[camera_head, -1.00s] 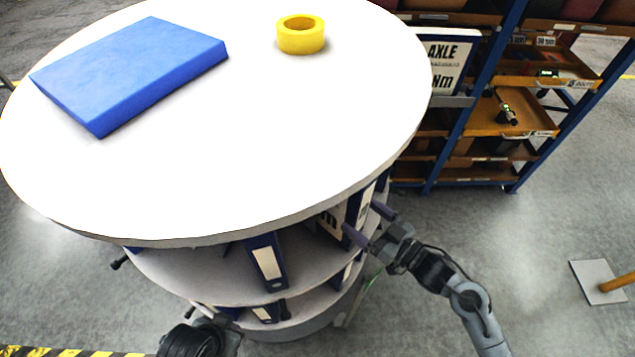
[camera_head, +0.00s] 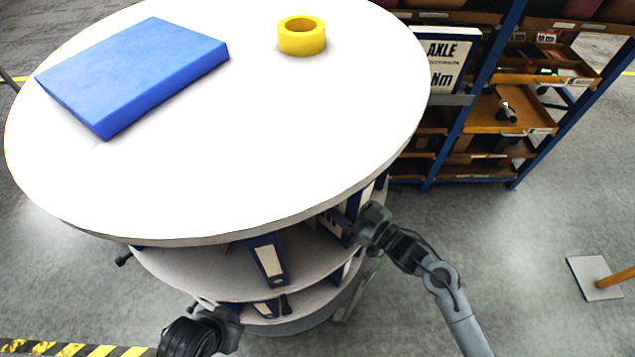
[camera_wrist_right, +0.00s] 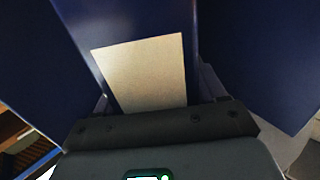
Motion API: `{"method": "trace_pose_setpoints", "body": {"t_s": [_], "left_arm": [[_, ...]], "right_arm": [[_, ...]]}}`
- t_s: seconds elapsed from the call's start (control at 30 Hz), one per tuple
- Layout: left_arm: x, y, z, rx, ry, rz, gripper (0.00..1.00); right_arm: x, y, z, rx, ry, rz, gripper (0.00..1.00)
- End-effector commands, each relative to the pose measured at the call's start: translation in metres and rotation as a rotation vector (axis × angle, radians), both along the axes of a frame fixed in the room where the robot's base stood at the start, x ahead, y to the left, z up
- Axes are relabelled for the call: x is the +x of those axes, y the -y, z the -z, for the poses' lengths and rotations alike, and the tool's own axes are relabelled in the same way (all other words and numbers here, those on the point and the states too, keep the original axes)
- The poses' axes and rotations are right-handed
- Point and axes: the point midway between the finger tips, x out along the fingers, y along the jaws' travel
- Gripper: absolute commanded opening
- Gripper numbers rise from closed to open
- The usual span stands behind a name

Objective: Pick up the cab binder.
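A blue binder (camera_wrist_right: 125,20) with a blank-looking pale spine label (camera_wrist_right: 143,72) fills the middle of the right wrist view. My right gripper (camera_wrist_right: 155,95) has a finger at each side of its spine; I cannot tell whether they press on it. In the head view my right gripper (camera_head: 352,228) reaches in under the round white top, at the right side of the shelf unit, and its fingertips are partly hidden. Another blue binder (camera_head: 267,258) stands on the middle shelf. No cab marking is readable. My left gripper (camera_head: 232,312) is low at the front, its fingers unclear.
More binders stand on the shelves. A blue-framed rack (camera_head: 470,115) is behind at right.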

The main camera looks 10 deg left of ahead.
Motion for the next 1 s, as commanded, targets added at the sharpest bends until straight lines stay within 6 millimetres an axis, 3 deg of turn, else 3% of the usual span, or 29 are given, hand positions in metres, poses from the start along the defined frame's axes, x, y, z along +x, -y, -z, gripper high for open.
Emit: {"method": "trace_pose_setpoints", "body": {"t_s": [0.07,0.43,1.0], "left_arm": [[0.000,0.000,0.000,0.000,0.000,0.000,0.00],[0.000,0.000,0.000,0.000,0.000,0.000,0.00],[0.000,0.000,-0.010,0.000,0.000,0.000,0.00]], "right_arm": [[0.000,0.000,0.000,0.000,0.000,0.000,0.58],[0.000,0.000,0.000,0.000,0.000,0.000,0.01],[0.001,0.000,-0.015,0.005,0.007,-0.001,0.00]]}}
